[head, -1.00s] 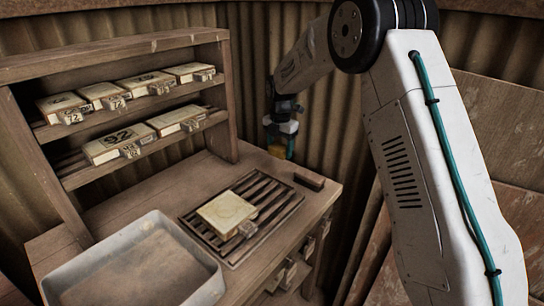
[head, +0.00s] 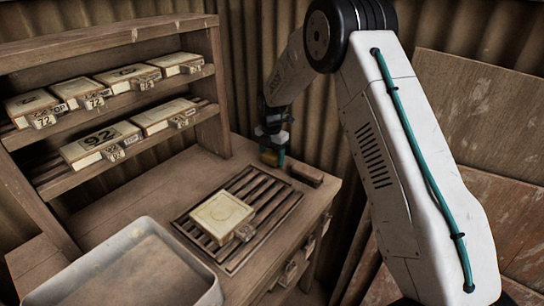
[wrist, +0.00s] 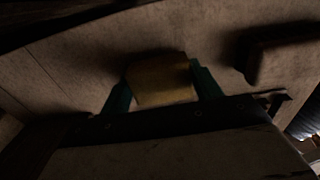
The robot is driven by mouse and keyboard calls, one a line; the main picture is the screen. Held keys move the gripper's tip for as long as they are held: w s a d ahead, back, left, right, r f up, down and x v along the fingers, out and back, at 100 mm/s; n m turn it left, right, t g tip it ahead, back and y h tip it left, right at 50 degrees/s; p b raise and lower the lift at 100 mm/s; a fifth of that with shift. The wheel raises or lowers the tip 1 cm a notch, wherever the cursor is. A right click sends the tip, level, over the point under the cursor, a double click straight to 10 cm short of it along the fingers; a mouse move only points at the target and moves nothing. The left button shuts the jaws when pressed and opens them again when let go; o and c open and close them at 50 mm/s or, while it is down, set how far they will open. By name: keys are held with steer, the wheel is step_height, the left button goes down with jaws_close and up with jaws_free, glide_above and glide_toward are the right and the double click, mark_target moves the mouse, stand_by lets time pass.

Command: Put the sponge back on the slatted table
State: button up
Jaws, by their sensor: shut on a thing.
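The yellow-brown sponge (wrist: 160,80) is between the teal fingers of my gripper (wrist: 162,90) in the wrist view. In the head view my gripper (head: 273,154) is shut on the sponge (head: 269,158) at the back of the wooden bench, low over its top. I cannot tell whether the sponge touches the wood. The slatted table (head: 277,213) is a dark slatted section in the bench top, in front of my gripper. A pale square tile mould (head: 221,216) with a metal tag lies on its left part.
A brown block (head: 306,174) lies right of my gripper, and shows at the right in the wrist view (wrist: 285,55). A grey tray (head: 125,265) stands front left. A shelf (head: 208,130) with several numbered moulds is at the left. Bench top between shelf and slats is clear.

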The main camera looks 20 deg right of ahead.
steer(key=shift+f, duration=0.25)
steer(key=o, duration=1)
steer(key=shift+c, duration=0.2)
